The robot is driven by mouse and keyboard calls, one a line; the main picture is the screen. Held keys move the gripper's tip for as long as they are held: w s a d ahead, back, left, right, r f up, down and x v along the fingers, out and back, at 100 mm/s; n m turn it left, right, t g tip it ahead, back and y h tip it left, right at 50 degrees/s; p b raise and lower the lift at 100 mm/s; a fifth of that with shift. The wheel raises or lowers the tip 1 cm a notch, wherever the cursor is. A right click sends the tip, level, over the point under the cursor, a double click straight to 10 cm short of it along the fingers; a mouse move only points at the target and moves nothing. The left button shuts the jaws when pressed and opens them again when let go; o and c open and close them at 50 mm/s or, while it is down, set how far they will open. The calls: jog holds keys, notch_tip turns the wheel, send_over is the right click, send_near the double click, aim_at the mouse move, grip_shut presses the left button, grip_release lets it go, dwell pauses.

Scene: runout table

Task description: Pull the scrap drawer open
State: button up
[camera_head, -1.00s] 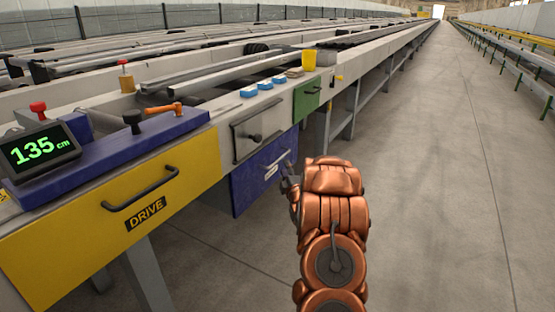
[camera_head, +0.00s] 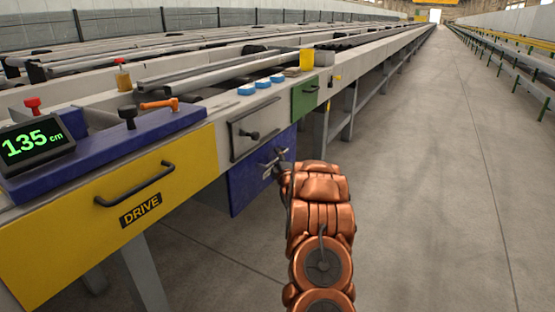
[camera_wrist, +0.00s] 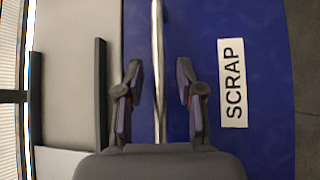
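The scrap drawer has a blue front (camera_head: 247,187) below the grey panel in the head view. In the wrist view the blue front (camera_wrist: 258,150) carries a white SCRAP label (camera_wrist: 232,83). Its silver bar handle (camera_wrist: 158,60) runs between the two fingers of my gripper (camera_wrist: 160,85). The fingers are open, with a gap on each side of the bar. In the head view my gripper (camera_head: 278,163) is at the handle and partly hides it. The drawer front looks flush with the bench.
A grey panel (camera_head: 255,127) with a dark knob sits above the drawer, and a green drawer (camera_head: 305,98) is to its right. A yellow DRIVE drawer (camera_head: 120,210) with a dark handle stands at the left. The floor (camera_head: 430,200) at right is clear.

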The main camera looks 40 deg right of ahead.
jog(key=shift+c, duration=0.3)
grip_shut()
dwell(0.3)
